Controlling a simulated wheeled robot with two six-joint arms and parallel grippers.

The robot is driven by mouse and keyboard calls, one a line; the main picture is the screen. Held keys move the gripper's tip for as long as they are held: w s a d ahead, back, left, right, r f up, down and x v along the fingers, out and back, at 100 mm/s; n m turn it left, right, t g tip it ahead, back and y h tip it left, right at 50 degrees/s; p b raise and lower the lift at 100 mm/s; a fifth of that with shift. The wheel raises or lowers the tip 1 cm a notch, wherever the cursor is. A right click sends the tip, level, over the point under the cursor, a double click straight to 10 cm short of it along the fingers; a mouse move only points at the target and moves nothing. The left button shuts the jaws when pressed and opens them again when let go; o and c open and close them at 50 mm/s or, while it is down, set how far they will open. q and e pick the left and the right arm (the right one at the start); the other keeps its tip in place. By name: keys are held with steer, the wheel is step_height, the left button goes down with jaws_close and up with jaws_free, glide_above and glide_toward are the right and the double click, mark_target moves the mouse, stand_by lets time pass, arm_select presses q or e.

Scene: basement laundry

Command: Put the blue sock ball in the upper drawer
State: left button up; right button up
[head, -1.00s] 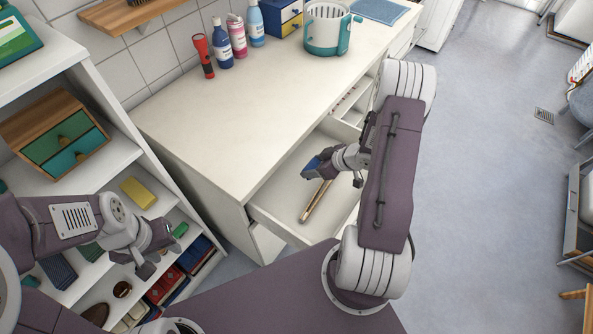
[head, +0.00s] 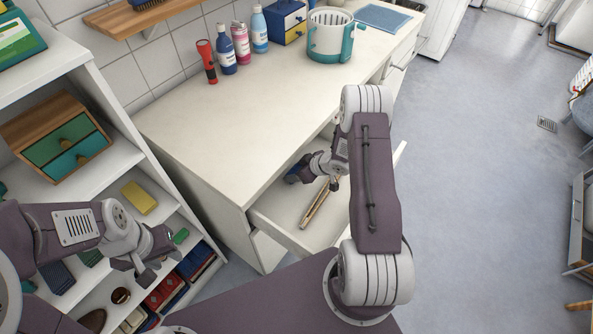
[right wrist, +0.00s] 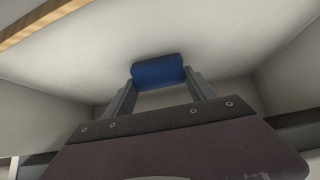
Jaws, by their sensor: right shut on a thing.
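The blue sock ball (head: 291,179) is held between the fingers of my right gripper (head: 299,173). In the right wrist view the blue sock ball (right wrist: 158,71) sits between both fingertips, above the pale drawer floor. The upper drawer (head: 277,228) is pulled out from the white counter. My right gripper is inside or just over its opening, toward the counter side; whether the ball touches the floor I cannot tell. My left gripper (head: 158,263) is empty, its fingers apart, in front of the shelf unit at left.
A long wooden-edged object (head: 315,204) lies in the drawer beside the ball. Bottles (head: 241,45), a red flashlight (head: 207,62) and a teal-and-white basket (head: 330,38) stand at the counter's back. A shelf unit (head: 95,190) stands close at left. Open floor lies right.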

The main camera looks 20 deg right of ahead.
steer(key=shift+s, duration=0.1)
steer(key=o, duration=1.5)
steer(key=shift+f, duration=0.1)
steer(key=shift+d+r, duration=0.1)
steer(key=shift+r, duration=0.25)
steer(key=p+v, duration=0.2)
steer(key=v, duration=0.9)
steer(key=shift+d+r, duration=0.25)
steer(key=shift+r, duration=0.05)
